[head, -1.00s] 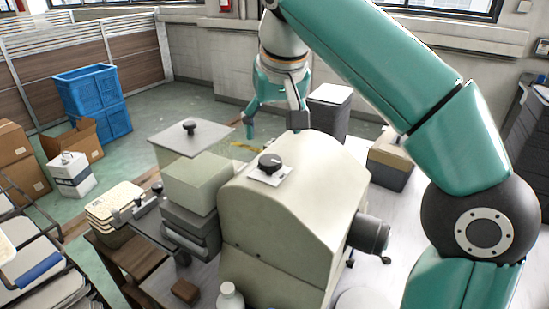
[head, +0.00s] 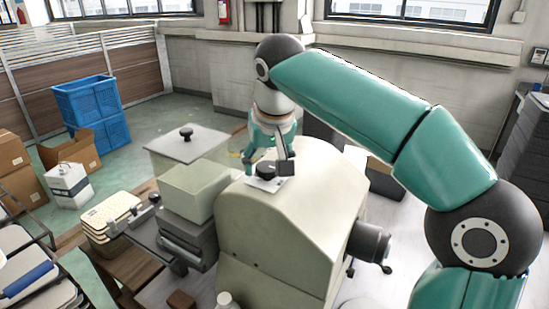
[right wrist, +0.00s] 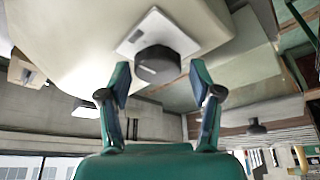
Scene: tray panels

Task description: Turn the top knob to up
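The top knob (head: 265,168) is a round black knob on a square white plate (head: 262,185), on top of a rounded beige machine (head: 290,215). My right gripper (head: 269,165) is above it, pointing down, with a finger at either side of the knob in the head view. In the right wrist view, the knob (right wrist: 157,64) lies just past the two parted fingertips (right wrist: 158,78), with a gap to each. A small pale mark shows on its face. I cannot tell which setting it points to. My left gripper is not in view.
A grey box lid with a black handle knob (head: 186,133) and a pale green block (head: 195,188) stand left of the machine. A dark cylinder (head: 369,241) juts from its right side. Blue crates (head: 92,112) and cardboard boxes are farther left.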

